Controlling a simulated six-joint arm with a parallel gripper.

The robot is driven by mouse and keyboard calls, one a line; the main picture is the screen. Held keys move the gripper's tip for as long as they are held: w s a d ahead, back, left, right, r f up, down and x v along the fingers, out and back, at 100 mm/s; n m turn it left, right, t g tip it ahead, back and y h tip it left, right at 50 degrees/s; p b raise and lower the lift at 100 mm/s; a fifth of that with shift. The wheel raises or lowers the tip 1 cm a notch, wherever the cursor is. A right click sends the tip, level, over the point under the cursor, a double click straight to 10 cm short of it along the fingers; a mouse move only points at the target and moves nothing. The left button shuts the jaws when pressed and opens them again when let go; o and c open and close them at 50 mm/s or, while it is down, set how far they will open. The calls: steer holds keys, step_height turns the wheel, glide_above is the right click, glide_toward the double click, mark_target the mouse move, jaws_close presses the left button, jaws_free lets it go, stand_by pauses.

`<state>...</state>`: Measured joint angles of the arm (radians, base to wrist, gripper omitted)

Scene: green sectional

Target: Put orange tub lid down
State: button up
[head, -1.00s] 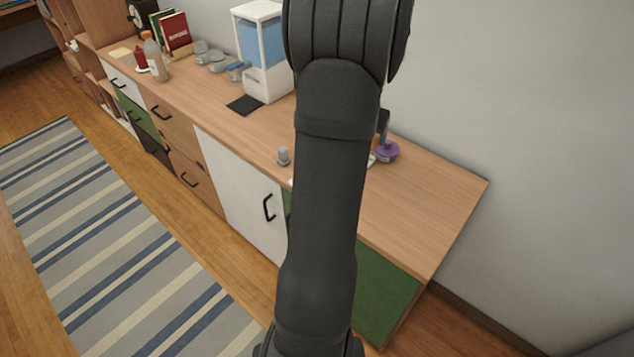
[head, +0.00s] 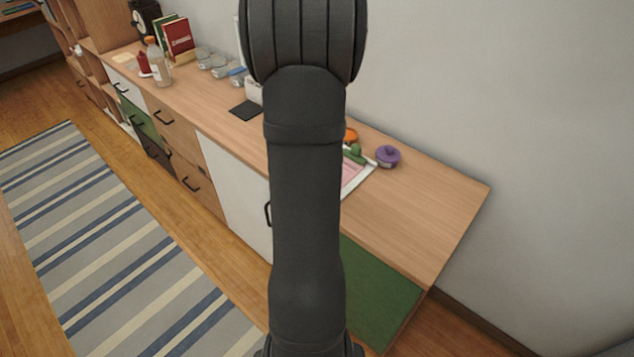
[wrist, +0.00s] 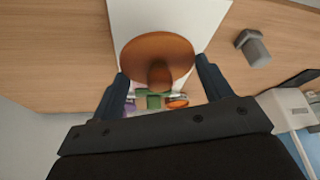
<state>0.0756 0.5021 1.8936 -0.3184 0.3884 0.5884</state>
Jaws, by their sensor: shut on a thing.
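The orange tub lid (wrist: 157,52), a round brown-orange disc with a knob, is in the wrist view. My gripper (wrist: 160,78) is shut on it, one dark finger at each side. Behind the lid is a white board or sheet (wrist: 130,14) on the wooden counter; I cannot tell the gap between them. In the head view my arm hides the gripper and the lid. A small orange thing (head: 350,135), perhaps the tub, shows beside my arm there; an orange thing also shows in the wrist view (wrist: 177,103).
The counter (head: 425,205) has free room at its right end. A purple lidded tub (head: 388,156) and a green thing (head: 356,153) stand near a pink-and-white sheet (head: 353,177). A grey object (wrist: 252,46) and a white dispenser (wrist: 289,108) lie right of the lid.

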steer(key=shift+w+a+f, duration=0.5)
steer(key=shift+a+f, duration=0.05)
steer(key=shift+a, duration=0.15)
steer(key=shift+f, duration=2)
steer(key=shift+f, duration=0.1)
steer(key=o, duration=0.9)
steer(key=shift+o, duration=0.2)
steer(key=v, duration=1.2)
steer(key=shift+w, duration=0.1)
